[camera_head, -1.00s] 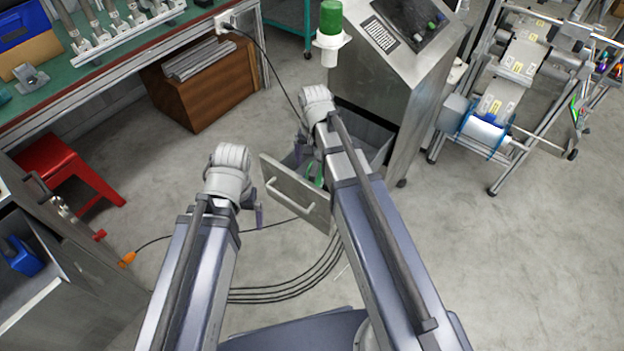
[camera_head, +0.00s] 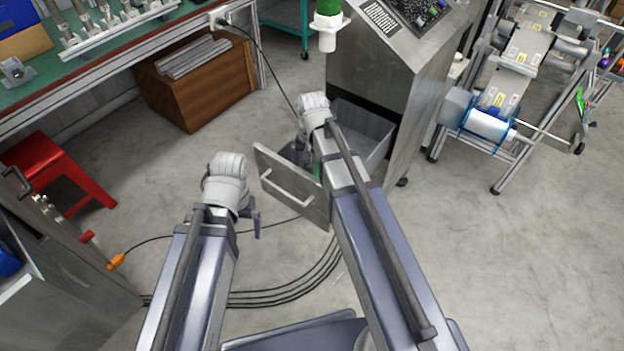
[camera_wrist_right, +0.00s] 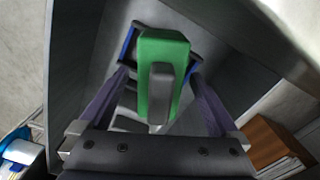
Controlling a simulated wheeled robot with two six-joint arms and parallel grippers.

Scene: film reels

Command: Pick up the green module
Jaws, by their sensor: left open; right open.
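The green module (camera_wrist_right: 175,47) lies inside the open metal drawer (camera_head: 287,187); it has a grey raised part (camera_wrist_right: 160,92) on its face. In the head view only a sliver of green (camera_head: 317,171) shows beside my right arm. My right gripper (camera_wrist_right: 160,82) is open, with its two purple fingers on either side of the module in the right wrist view. I cannot tell whether they touch it. My left gripper (camera_head: 256,216) is open and empty, hanging over the floor left of the drawer.
The drawer belongs to a metal console (camera_head: 400,60), and its walls stand close around my right gripper. Blue edges (camera_wrist_right: 128,42) show behind the module. A red stool (camera_head: 58,172) and cables lie left; a reel machine (camera_head: 488,125) stands right.

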